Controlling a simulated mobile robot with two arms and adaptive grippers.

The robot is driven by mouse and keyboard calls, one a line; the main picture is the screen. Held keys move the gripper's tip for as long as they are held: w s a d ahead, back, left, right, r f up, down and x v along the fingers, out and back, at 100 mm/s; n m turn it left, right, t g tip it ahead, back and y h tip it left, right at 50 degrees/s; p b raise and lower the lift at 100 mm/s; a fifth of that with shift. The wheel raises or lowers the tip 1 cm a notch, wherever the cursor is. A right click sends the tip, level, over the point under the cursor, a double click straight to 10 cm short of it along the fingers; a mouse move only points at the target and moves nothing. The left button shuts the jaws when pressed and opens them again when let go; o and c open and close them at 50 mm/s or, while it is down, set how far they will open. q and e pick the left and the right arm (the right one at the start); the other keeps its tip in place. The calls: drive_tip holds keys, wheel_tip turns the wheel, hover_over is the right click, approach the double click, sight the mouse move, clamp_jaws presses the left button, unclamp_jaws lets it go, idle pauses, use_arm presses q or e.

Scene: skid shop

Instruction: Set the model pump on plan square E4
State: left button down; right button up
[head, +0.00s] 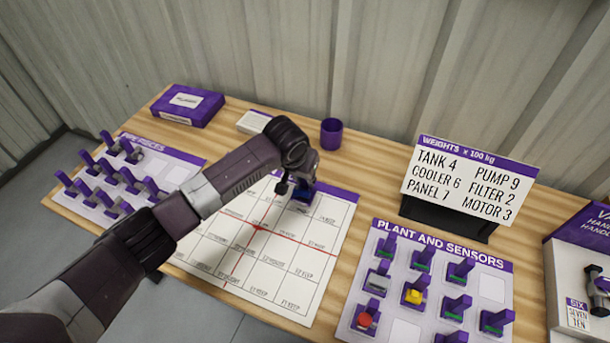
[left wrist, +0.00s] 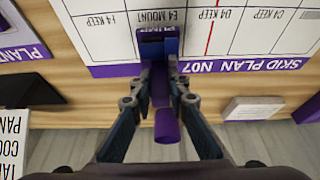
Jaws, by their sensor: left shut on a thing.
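The model pump shows as a small dark blue and purple piece (head: 302,193); its body is mostly hidden by my gripper. My left gripper (head: 298,186) is shut on it, at the far right part of the white plan sheet (head: 222,250). In the left wrist view the piece (left wrist: 158,43) sits between the fingertips (left wrist: 159,66), over the square labelled E4 MOUNT (left wrist: 163,16). I cannot tell whether its base touches the sheet. My right gripper is not in view.
A purple cup (head: 331,133) and a white box (head: 253,122) stand behind the plan. The weights sign (head: 468,180) and plant board (head: 405,330) are to the right. Pipe pieces (head: 108,188) stand at left, with a purple box (head: 187,106) behind.

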sight(304, 187)
use_arm(q)
drive_tip(key=shift+f, duration=0.55)
drive_tip(key=shift+p, duration=0.3)
drive_tip(key=shift+f+b, duration=0.35)
drive_tip(key=shift+f, duration=0.35)
idle(0.5)
drive_tip(key=c, duration=1.8)
unclamp_jaws()
drive_tip(key=shift+o, duration=0.2)
drive_tip(key=shift+r, duration=0.1)
